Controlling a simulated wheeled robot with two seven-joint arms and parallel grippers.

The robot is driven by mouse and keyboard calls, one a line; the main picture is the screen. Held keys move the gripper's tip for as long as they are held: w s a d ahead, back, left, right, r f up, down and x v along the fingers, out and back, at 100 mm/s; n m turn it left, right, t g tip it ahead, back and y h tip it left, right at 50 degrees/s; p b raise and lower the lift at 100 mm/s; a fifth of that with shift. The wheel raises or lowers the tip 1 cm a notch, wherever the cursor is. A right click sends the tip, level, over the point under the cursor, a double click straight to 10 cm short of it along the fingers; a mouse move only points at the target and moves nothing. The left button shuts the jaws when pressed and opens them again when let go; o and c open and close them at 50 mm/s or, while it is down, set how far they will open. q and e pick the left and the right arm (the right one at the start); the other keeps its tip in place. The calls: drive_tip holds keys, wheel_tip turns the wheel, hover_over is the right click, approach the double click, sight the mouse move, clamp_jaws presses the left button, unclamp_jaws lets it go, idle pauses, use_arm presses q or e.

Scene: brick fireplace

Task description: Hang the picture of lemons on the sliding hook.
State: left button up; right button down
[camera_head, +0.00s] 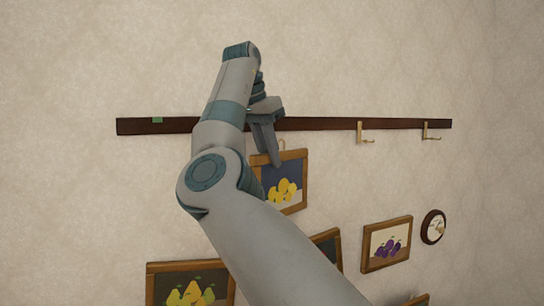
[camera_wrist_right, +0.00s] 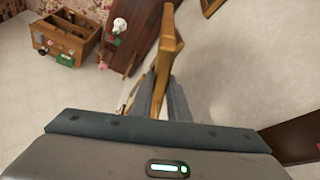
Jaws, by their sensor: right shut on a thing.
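The picture of lemons (camera_head: 297,167), yellow fruit on a dark ground in a wooden frame, is upright just below the wall rail (camera_head: 320,124). My right gripper (camera_head: 272,160) is shut on its upper left part, which the fingers partly cover. In the right wrist view the frame (camera_wrist_right: 164,45) shows nearly edge-on between the fingers (camera_wrist_right: 165,100). A small tan loop stands at the frame's top edge. Two brass hooks, one (camera_head: 364,133) and another farther right (camera_head: 430,131), hang from the rail, apart from the picture. Any hook behind my arm is hidden. My left gripper is out of view.
Below hang a pear picture (camera_head: 160,292), a plum picture (camera_head: 386,245), a partly hidden frame (camera_head: 329,247) and a small round frame (camera_head: 434,227). A green mark (camera_head: 157,120) is on the rail's left end. The wrist view shows a wooden crate (camera_wrist_right: 60,45) on the floor.

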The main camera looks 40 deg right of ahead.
drive_tip(key=shift+w+d+f, duration=0.1)
drive_tip(key=shift+w+d, duration=0.15)
drive_tip(key=shift+w, duration=0.65)
drive_tip(key=shift+w+d, duration=0.2)
drive_tip(key=shift+w, duration=0.7)
drive_tip(key=shift+w+d+f, duration=0.15)
drive_tip(key=shift+w+f, duration=0.4)
drive_tip(key=shift+w, duration=0.1)
